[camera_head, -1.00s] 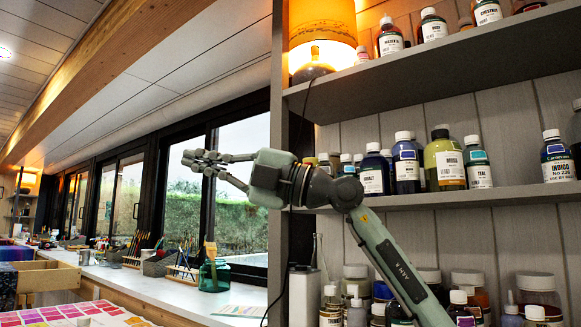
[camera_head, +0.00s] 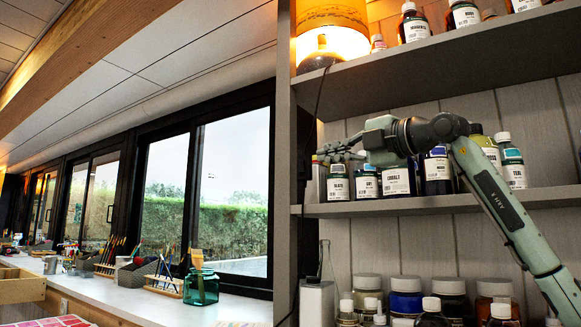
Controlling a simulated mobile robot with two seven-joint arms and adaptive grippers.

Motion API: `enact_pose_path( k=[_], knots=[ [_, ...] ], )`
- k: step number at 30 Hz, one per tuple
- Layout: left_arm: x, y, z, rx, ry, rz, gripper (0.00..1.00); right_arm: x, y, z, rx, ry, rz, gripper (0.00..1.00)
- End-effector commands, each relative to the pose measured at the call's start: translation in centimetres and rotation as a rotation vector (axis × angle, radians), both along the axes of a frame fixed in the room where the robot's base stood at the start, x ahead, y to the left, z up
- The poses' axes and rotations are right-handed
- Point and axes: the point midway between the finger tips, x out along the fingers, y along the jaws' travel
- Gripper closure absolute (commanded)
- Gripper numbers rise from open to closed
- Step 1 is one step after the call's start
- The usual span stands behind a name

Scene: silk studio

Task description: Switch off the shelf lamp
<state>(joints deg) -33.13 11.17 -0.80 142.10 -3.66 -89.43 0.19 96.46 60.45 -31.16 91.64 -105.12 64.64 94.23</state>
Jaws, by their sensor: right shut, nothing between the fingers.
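The shelf lamp (camera_head: 333,22) stands at the left end of the top shelf, lit, with an orange shade and a rounded base (camera_head: 320,57). Its dark cord (camera_head: 319,98) hangs down past the shelf's front edge. My right gripper (camera_head: 323,152) is shut and empty, pointing left. It is below the lamp, in front of the middle shelf's bottles at its left end, and its fingertips appear close to the cord. I cannot tell whether they touch it. No switch can be made out clearly. My left gripper is not in view.
Dye bottles, including a cobalt one (camera_head: 398,180), line the middle shelf (camera_head: 440,202). More stand on the top shelf (camera_head: 450,62) and below. A side post (camera_head: 284,130) bounds the shelves on the left. A green glass jar (camera_head: 201,287) stands on the window counter (camera_head: 130,296).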

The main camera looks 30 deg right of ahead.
Motion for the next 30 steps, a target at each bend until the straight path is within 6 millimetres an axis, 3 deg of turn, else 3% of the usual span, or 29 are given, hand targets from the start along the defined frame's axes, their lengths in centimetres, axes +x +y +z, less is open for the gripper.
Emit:
enact_pose_path(
  k=[11, 16, 20, 30],
  knots=[
    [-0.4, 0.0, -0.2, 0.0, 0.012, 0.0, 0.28, 0.0, -0.1, 0.0, 0.0, -0.001, -0.001, 1.0],
    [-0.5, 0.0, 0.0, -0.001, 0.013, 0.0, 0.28, 0.9, 0.3, 0.1, 0.0, 0.001, 0.001, 1.0],
    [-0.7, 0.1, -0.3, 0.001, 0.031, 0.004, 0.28, 2.9, 0.9, 0.2, 0.0, 0.001, 0.002, 1.0],
    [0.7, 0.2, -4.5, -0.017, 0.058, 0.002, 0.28, 9.8, 2.9, 0.5, 0.0, 0.001, 0.001, 1.0]
  ],
)
